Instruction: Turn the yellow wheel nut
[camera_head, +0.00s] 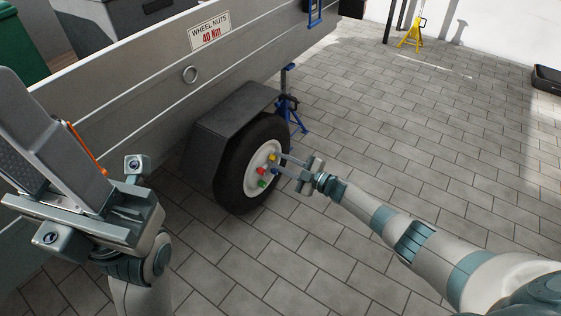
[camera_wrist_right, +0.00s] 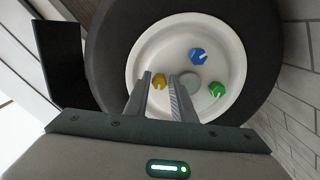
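The yellow wheel nut (camera_head: 272,156) sits at the upper right of the white wheel hub, among red (camera_head: 261,171), green (camera_head: 262,184) and blue (camera_head: 276,170) nuts. My right gripper (camera_head: 279,162) points at the hub with its fingers parted. In the right wrist view the yellow nut (camera_wrist_right: 159,81) shows between the fingertips of my right gripper (camera_wrist_right: 161,77), with a narrow gap on the right; contact cannot be told. The blue nut (camera_wrist_right: 198,56) and green nut (camera_wrist_right: 217,90) lie to the right there; the red one is hidden. My left gripper (camera_head: 85,200) is large at the left, its opening unclear.
The black tyre (camera_head: 229,177) sits under a dark fender (camera_head: 232,112) on a grey trailer (camera_head: 130,80) with a wheel nuts sign (camera_head: 210,31). A blue stand (camera_head: 291,108) is behind the wheel. A yellow stand (camera_head: 412,35) is far back. The paved floor at right is mostly clear.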

